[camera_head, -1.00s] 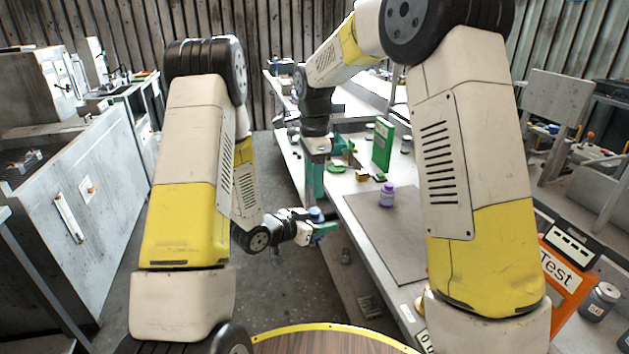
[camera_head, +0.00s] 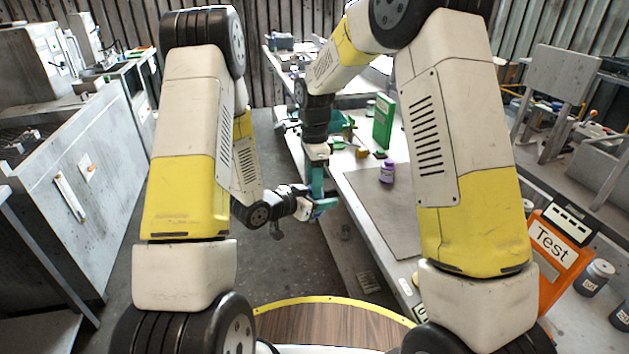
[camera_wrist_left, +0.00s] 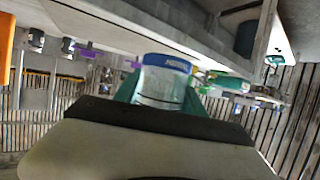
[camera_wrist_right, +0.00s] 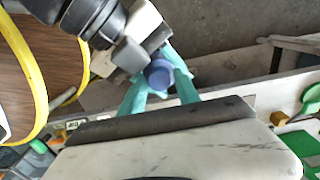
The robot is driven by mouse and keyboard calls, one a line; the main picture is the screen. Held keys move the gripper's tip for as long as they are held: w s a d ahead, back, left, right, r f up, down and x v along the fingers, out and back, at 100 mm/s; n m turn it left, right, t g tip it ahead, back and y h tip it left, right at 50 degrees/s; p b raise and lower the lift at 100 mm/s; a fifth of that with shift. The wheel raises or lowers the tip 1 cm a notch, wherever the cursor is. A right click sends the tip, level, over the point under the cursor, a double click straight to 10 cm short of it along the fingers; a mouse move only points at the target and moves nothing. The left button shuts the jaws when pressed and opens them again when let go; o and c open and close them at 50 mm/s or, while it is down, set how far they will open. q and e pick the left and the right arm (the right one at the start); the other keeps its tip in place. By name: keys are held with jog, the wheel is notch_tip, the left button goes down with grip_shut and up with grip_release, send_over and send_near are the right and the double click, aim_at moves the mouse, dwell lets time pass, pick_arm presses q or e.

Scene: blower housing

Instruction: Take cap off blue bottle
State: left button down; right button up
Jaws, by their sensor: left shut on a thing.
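The blue bottle (camera_wrist_left: 160,95) is held by my left gripper (camera_head: 322,206), whose teal fingers lie on both sides of it in the left wrist view. Its label shows blue and white there. In the right wrist view, its round blue cap (camera_wrist_right: 158,74) sits between the two teal fingers of my right gripper (camera_wrist_right: 160,90). Whether they press on the cap I cannot tell. In the head view my right gripper (camera_head: 316,190) points down from above, and its fingers meet the left hand's area. The bottle is mostly hidden there.
The workbench to the right bears a grey mat (camera_head: 380,215), a purple bottle (camera_head: 387,172) and a green box (camera_head: 383,121). An orange "Test" device (camera_head: 553,255) and dark jars (camera_head: 594,276) stand at the right. Open floor lies left of the bench.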

grip_shut()
jog(key=n, duration=0.8)
jog(key=shift+n, duration=0.4)
jog(key=n, duration=1.8)
jog(key=shift+r+n, duration=0.1)
jog(key=shift+n, duration=0.2)
jog(key=n, duration=0.7)
